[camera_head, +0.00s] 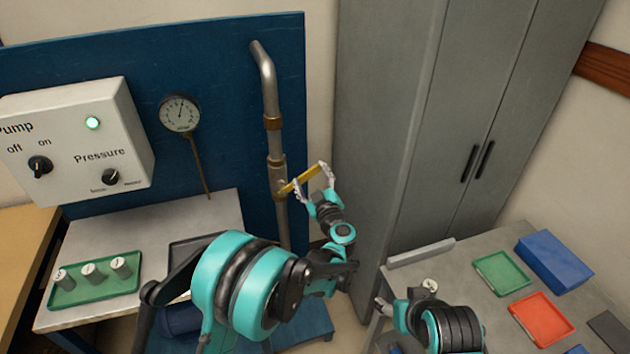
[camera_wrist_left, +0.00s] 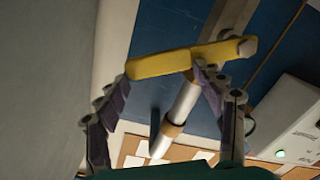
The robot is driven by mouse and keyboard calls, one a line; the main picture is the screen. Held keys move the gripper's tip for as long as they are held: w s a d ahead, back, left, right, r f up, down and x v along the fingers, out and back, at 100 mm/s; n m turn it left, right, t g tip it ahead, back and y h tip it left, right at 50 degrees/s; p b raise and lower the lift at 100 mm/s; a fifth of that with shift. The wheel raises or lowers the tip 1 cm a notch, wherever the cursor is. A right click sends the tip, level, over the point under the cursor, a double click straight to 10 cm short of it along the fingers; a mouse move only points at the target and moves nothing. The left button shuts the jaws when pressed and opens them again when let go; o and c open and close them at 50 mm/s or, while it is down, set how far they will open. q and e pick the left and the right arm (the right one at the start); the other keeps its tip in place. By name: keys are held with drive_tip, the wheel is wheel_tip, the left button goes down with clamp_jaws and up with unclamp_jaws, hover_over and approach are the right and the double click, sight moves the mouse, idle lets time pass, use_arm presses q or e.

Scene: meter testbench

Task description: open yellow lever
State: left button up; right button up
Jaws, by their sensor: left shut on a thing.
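The yellow lever (camera_head: 302,178) sits on the valve of the vertical metal pipe (camera_head: 278,175) and points up and to the right, away from it. My left gripper (camera_head: 312,184) is at the lever, with its fingers on the lever's free part. In the left wrist view the lever (camera_wrist_left: 165,63) spans across the fingertips, and its pivot nut shows at the right end. The left gripper is shut on the lever. My right gripper (camera_head: 405,298) is low in the head view beside the right table, and its jaw state is unclear.
A blue panel (camera_head: 225,60) stands behind the pipe, with a round gauge (camera_head: 180,112) and a pump control box (camera_head: 75,140). A grey cabinet (camera_head: 400,100) stands close right of the lever. The right table holds green (camera_head: 500,273), red (camera_head: 542,318) and blue (camera_head: 553,262) containers.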

use_arm(q)
drive_tip(key=s+a+r+n, duration=0.2)
drive_tip(key=a+r+n, duration=0.2)
drive_tip(key=a+n, duration=0.5)
drive_tip(key=shift+s+n, duration=0.25)
drive_tip(key=shift+n, duration=1.15)
drive_tip(key=shift+r, duration=0.1)
drive_tip(key=o, duration=1.7)
drive_tip(key=shift+w, duration=0.1)
drive_tip(key=v, duration=1.2)
